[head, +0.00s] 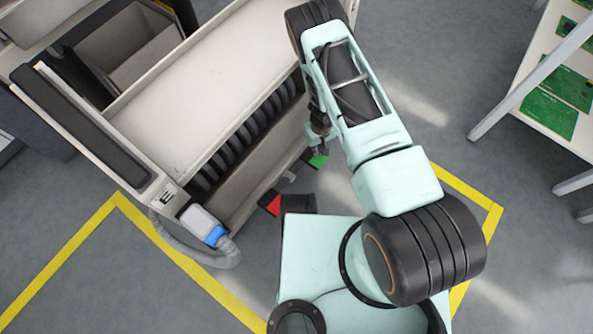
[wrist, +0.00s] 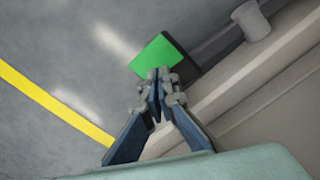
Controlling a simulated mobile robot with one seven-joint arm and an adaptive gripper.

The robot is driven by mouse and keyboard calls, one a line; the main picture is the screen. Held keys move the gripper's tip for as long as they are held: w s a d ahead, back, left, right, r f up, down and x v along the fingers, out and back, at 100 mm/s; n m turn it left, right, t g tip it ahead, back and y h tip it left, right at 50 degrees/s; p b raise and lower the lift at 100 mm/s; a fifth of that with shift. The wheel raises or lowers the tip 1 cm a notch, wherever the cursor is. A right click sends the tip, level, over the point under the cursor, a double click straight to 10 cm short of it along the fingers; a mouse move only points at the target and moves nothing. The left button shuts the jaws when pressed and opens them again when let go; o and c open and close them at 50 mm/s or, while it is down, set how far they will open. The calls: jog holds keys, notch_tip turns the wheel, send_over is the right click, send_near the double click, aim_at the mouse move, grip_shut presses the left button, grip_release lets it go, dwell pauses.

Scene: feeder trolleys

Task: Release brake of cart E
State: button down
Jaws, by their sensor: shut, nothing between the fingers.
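Cart E (head: 190,82) is a beige trolley with a row of dark reels inside and an "E" label (head: 166,196) at its near corner. Low on its right side are a green pedal (head: 318,161) and a red pedal (head: 271,204), set apart from each other. My gripper (head: 318,146) is low beside the cart, just above the green pedal. In the wrist view the gripper (wrist: 160,84) is shut and empty, its fingertips over the near edge of the green pedal (wrist: 156,56). I cannot tell whether they touch it. The red pedal is outside the wrist view.
A grey hose with a blue-ended connector (head: 214,234) hangs at the cart's near corner. Yellow floor lines (head: 60,265) surround the cart. A white table (head: 555,75) with green boards stands at the right. Grey floor between cart and table is free.

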notch_tip(320, 180, up, 9)
jog(key=p, duration=0.5)
jog(key=shift+f, duration=0.15)
dwell(0.4)
